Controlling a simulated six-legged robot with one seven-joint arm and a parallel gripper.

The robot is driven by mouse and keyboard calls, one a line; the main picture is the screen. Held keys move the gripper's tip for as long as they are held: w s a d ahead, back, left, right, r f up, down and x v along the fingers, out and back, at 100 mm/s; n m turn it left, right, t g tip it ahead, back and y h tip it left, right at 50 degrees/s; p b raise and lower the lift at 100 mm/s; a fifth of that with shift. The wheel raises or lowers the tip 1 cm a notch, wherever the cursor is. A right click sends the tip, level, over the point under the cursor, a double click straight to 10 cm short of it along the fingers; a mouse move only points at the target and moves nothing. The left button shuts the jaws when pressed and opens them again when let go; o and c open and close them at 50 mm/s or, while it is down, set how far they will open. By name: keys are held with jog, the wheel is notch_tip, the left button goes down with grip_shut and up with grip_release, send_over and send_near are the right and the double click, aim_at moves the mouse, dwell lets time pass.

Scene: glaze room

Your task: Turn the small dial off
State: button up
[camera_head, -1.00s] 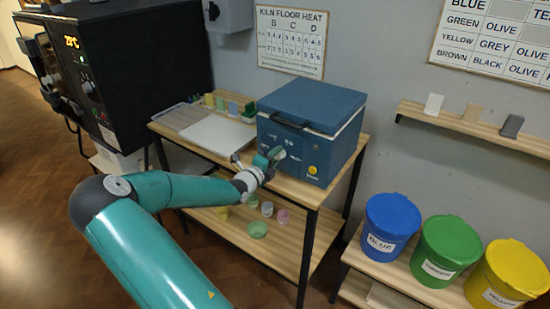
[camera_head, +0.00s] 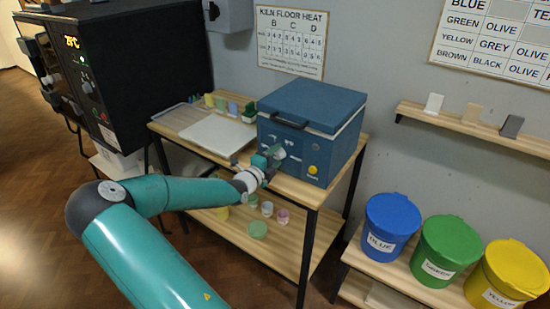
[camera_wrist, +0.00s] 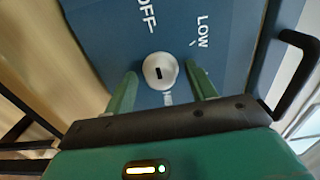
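The small dial (camera_wrist: 160,70) is a round silver knob with a dark mark at its centre, on the blue front panel of a box-shaped kiln (camera_head: 322,104). In the wrist view, "OFF" is printed above the dial and "LOW" to its upper right. A third label below is mostly hidden. My gripper (camera_wrist: 160,75) is open, one green finger on each side of the dial with visible gaps. In the head view, my gripper (camera_head: 273,156) is at the panel's left part and hides the dial there.
The kiln stands on a wooden table (camera_head: 285,186) beside a white board (camera_head: 217,135) and small coloured pieces. A yellow button (camera_head: 313,170) is on the panel's right. A dark handle (camera_wrist: 294,75) juts out near the dial. Lidded buckets (camera_head: 440,245) stand right.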

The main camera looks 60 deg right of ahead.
jog(key=w+a, duration=0.2)
jog(key=a, duration=1.1)
jog(key=shift+a, duration=0.3)
jog(key=a+f+m+y, duration=0.1)
jog(key=a+m+y, duration=0.9)
jog(key=a+m, duration=0.9)
jog(key=s+a+r+m+t+y, duration=0.1)
jog(key=a+r+m+t+y, duration=0.1)
jog(key=a+r+m, duration=0.3)
jog(key=a+r+m+t+y, duration=0.3)
jog(key=a+r+m, duration=0.2)
jog(key=a, duration=0.7)
jog(key=s+a+r+m+t+y, duration=0.1)
jog(key=a+r+m+t+y, duration=0.1)
jog(key=a+r+m, duration=0.3)
jog(key=a+r+t, duration=0.1)
jog(key=a, duration=0.2)
jog(key=shift+s+a+r+y, duration=0.2)
jog(key=shift+s+r+y, duration=0.05)
jog(key=shift+s+y, duration=0.15)
